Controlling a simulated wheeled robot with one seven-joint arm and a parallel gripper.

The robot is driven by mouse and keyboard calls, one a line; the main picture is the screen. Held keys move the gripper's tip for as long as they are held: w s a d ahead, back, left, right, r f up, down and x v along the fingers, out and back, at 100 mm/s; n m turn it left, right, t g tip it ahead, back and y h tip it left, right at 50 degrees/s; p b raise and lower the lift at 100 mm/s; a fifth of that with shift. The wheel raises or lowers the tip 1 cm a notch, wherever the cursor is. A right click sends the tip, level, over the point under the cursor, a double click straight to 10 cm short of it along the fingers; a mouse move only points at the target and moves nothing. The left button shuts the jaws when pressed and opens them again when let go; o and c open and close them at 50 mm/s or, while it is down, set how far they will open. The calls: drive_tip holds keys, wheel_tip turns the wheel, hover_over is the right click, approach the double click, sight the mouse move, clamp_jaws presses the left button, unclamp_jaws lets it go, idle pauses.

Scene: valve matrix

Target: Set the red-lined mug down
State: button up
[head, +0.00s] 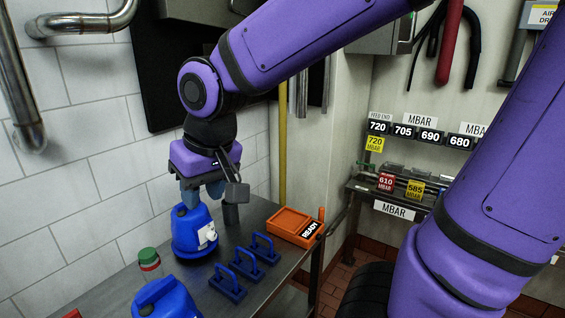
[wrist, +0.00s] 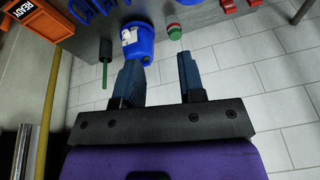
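I cannot make out a mug with a red lining in either view. My gripper (head: 203,194) is over the bench, just above a blue rounded container (head: 192,234) with a white patch on its side. In the wrist view my gripper (wrist: 160,62) has its two blue-grey fingers spread, with nothing held between them. The blue container (wrist: 138,46) shows beyond the left finger; I cannot tell whether they touch. A green-topped can with a red and white band (head: 149,261) stands left of it; its green top also shows in the wrist view (wrist: 175,32).
Blue handled blocks (head: 246,264) stand right of the blue container on the metal bench (head: 190,276). An orange READY tray (head: 291,225) lies at the bench's right end. Another blue object (head: 165,300) is at the front. A tiled wall (head: 60,190) closes the left.

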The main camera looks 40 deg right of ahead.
drive_tip(key=s+d+r+t, duration=0.1)
drive_tip(key=s+d+r, duration=0.1)
drive_tip(key=s+d, duration=0.2)
drive_tip(key=s+d+r+t+h, duration=0.1)
drive_tip(key=s+d+r, duration=0.2)
drive_tip(key=s+d, duration=0.2)
drive_tip(key=shift+s+d+m, duration=0.2)
drive_tip(key=shift+d+m, duration=0.2)
drive_tip(key=shift+d, duration=0.05)
drive_tip(key=shift+a, duration=0.15)
